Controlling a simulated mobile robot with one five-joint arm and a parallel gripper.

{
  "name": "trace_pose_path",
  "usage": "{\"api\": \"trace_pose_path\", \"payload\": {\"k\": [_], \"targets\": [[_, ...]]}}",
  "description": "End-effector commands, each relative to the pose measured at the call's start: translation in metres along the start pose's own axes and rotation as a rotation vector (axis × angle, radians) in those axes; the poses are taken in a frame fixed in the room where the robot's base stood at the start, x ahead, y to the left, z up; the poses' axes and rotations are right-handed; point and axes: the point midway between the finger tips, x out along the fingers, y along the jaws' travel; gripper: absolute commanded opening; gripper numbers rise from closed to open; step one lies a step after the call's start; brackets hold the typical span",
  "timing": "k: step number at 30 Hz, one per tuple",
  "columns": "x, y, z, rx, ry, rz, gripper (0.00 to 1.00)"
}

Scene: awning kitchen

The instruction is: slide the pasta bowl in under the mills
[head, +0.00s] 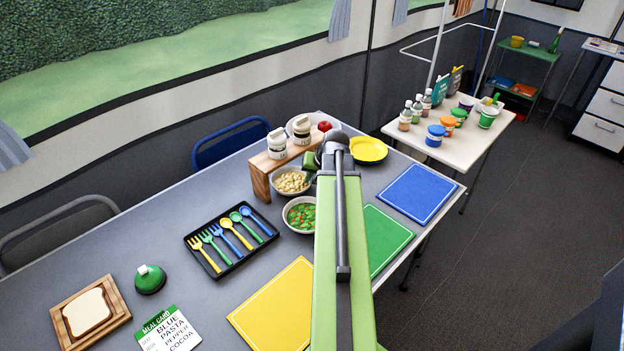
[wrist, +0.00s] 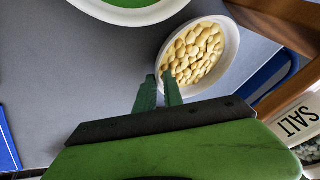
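The pasta bowl (head: 291,181), white with pale shell-like pasta, stands on the grey table in front of the wooden riser (head: 262,180). Two white-topped mills, one at left (head: 277,143) and one at right (head: 301,130), stand on the riser. In the wrist view the pasta bowl (wrist: 160,62) is just ahead of my gripper (wrist: 159,80), whose fingertips are at its near rim. I cannot tell whether they touch it. The arm partly hides the riser's right end in the head view.
A bowl of green and orange vegetables (head: 300,214) stands close to the pasta bowl, on the near side. A cutlery tray (head: 215,262) lies to the left. A SALT label (wrist: 300,122) shows near the gripper's right side.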

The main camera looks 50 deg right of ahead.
Motion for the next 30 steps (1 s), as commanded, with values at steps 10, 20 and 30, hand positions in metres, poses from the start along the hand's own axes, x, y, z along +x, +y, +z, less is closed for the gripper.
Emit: {"api": "trace_pose_path", "payload": {"k": [10,20,30], "targets": [[-0.0002,0.0024,-0.0004,0.002,0.001,0.002,0.00],[-0.0002,0.0027,-0.0004,0.002,0.001,0.003,0.00],[-0.0003,0.0030,-0.0004,0.003,0.000,0.003,0.00]]}}
